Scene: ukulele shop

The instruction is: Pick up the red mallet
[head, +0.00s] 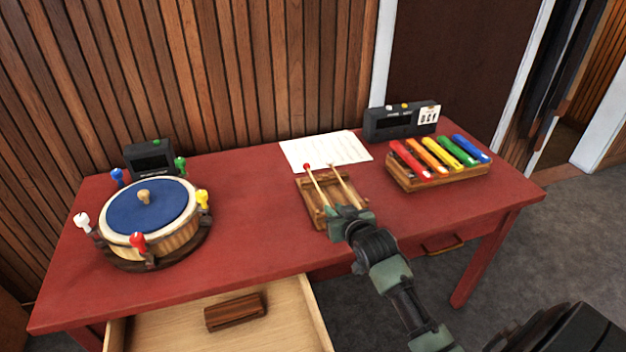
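A mallet with a small red head (307,166) lies on a wooden rack (301,188) at the middle of the red table. A second mallet (344,184) with a pale shaft lies to its right on the same rack. My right gripper (338,209) is over the rack's near right part, close to the near ends of both shafts. It hides those ends. I cannot tell whether its fingers are open or shut, or whether they touch a mallet. My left gripper is not in view.
The red table (250,220) carries a blue-topped drum (150,205) at left, a xylophone with coloured bars (438,172) at right, a paper sheet (325,149) and two black devices. An open drawer (270,320) below holds a wooden block (235,311).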

